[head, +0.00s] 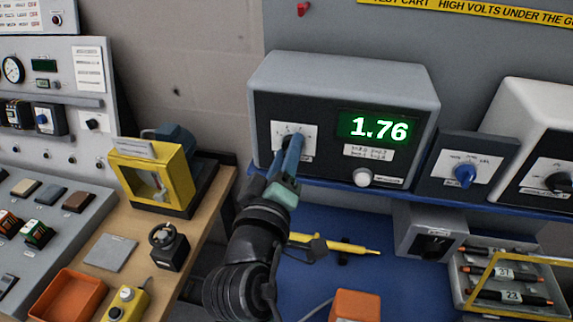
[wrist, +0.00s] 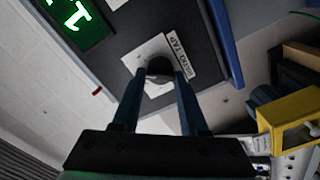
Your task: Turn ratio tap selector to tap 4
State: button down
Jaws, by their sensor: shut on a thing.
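The ratio tap selector is a dark knob (wrist: 160,68) on a white square plate (wrist: 135,62), beside a label reading "RATIO TAP" in the wrist view. In the head view the plate (head: 308,130) sits on the front left of a grey meter box (head: 345,75) with a green display (head: 378,127) reading 1.76. My gripper (wrist: 160,78) has its two blue fingers on either side of the knob and is shut on it. In the head view my gripper (head: 290,155) covers much of the knob, so its pointer and tap position are hidden.
A white round knob (head: 362,177) is right of the selector on the same box. A unit with a blue knob (head: 464,175) stands to the right. A yellow probe (head: 340,245) lies on the blue mat below. A yellow frame (head: 150,175) stands on the left bench.

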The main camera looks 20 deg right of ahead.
jog(key=m+b, duration=0.3)
jog(key=m, duration=0.1)
jog(key=shift+m, duration=0.4)
dwell(0.4)
jog(key=shift+c, duration=2.2)
grip_release()
jog(key=shift+s+b, duration=0.1)
jog(key=shift+b, duration=0.2)
jog(key=b+v, duration=0.1)
jog(key=v, duration=1.1)
jog(key=shift+s+a, duration=0.25)
jog(key=shift+s, duration=0.05)
